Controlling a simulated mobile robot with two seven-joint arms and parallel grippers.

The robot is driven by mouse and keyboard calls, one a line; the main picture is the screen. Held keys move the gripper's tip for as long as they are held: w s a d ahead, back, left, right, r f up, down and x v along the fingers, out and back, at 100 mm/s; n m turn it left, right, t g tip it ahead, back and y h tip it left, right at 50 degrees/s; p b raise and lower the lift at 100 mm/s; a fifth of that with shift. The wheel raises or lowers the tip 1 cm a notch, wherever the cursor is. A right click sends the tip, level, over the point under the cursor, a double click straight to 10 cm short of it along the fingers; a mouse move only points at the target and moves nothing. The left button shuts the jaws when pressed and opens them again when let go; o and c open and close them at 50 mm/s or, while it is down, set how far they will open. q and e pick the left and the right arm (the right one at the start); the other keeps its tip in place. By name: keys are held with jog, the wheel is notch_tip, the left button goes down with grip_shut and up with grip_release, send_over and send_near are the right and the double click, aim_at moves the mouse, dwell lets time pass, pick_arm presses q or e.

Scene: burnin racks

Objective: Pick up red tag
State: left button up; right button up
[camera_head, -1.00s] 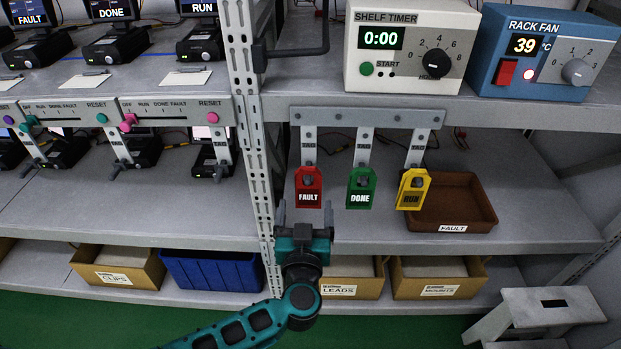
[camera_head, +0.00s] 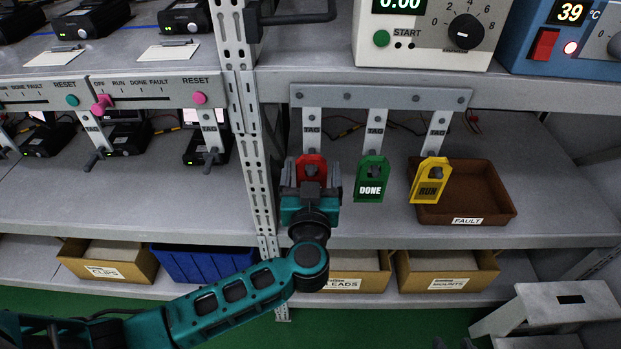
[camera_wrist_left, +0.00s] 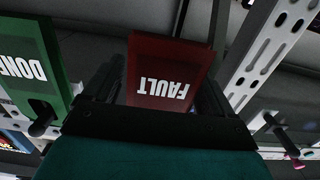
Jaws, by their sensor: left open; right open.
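The red FAULT tag (camera_head: 312,161) hangs on the leftmost hook of the grey tag rail, upright, its lower part hidden behind my left gripper (camera_head: 310,180) in the head view. The left gripper is open, one finger on each side of the tag. In the left wrist view the red tag (camera_wrist_left: 170,68) shows between the two dark fingers, its FAULT label visible; I cannot tell whether they touch it. Only what look like the dark fingertips of my right gripper (camera_head: 454,343) show at the bottom edge, apart and empty, far below the tags.
A green DONE tag (camera_head: 372,180) and a yellow RUN tag (camera_head: 430,181) hang to the right. A brown FAULT tray (camera_head: 490,205) sits behind the yellow tag. A perforated rack post (camera_head: 255,150) stands close left of my left gripper. The shelf timer (camera_head: 425,30) is above.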

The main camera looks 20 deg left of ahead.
pick_arm(q)
jog(key=shift+c, duration=0.2)
jog(key=c, duration=1)
